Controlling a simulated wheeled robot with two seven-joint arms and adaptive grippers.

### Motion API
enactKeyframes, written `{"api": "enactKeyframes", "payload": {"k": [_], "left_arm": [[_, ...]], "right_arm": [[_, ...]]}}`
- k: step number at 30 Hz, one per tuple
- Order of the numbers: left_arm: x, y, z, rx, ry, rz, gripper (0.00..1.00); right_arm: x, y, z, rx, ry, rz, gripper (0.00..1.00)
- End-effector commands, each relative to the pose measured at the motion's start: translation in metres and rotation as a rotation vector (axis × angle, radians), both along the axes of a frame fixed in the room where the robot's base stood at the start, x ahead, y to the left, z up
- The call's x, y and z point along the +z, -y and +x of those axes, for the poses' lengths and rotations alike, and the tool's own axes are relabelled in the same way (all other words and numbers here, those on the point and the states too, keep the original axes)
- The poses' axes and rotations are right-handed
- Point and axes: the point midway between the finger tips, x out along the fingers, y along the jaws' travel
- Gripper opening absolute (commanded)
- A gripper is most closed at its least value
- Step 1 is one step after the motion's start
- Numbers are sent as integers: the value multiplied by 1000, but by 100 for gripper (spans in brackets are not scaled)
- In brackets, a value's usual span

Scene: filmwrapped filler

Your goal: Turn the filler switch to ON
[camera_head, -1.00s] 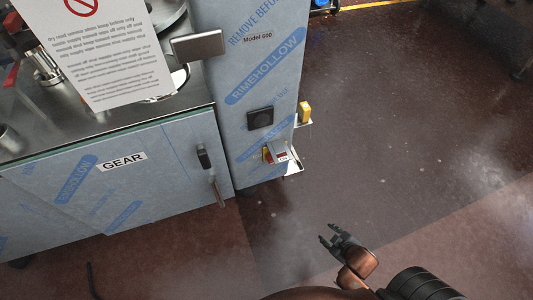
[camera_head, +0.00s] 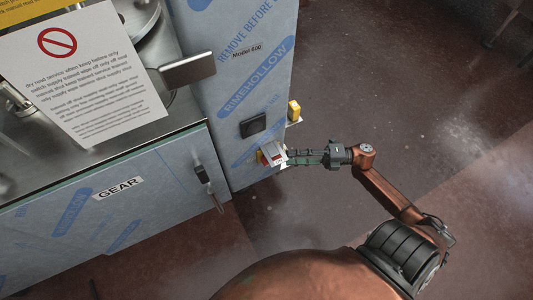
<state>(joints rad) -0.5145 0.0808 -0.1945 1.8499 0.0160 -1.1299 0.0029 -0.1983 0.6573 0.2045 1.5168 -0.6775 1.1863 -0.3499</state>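The filler switch (camera_head: 272,154) is a small red, yellow and grey unit low on the blue film-wrapped cabinet (camera_head: 262,90). Its label is too small to read. My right gripper (camera_head: 291,158) has its fingertips at the right side of the switch, pointing left. Its two fingers look parted, with a narrow gap between them. I cannot tell whether the tips touch the switch. My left gripper is not in view.
A black square fitting (camera_head: 253,125) sits above the switch, and a yellow part (camera_head: 294,110) sticks out at the cabinet's right edge. A door handle (camera_head: 208,188) juts from the GEAR panel (camera_head: 120,190). The floor at right is open.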

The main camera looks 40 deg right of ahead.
Motion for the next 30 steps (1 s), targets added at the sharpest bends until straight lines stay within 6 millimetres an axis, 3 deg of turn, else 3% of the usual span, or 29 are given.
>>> {"api": "enactKeyframes", "payload": {"k": [5, 18, 30], "left_arm": [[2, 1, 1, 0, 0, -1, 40], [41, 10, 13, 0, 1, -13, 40], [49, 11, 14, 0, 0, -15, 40]], "right_arm": [[2, -11, 4, 48, 11, -12, 35], [1, -65, 43, 54, 11, -10, 35], [3, -71, 47, 50, 11, -10, 35]]}}
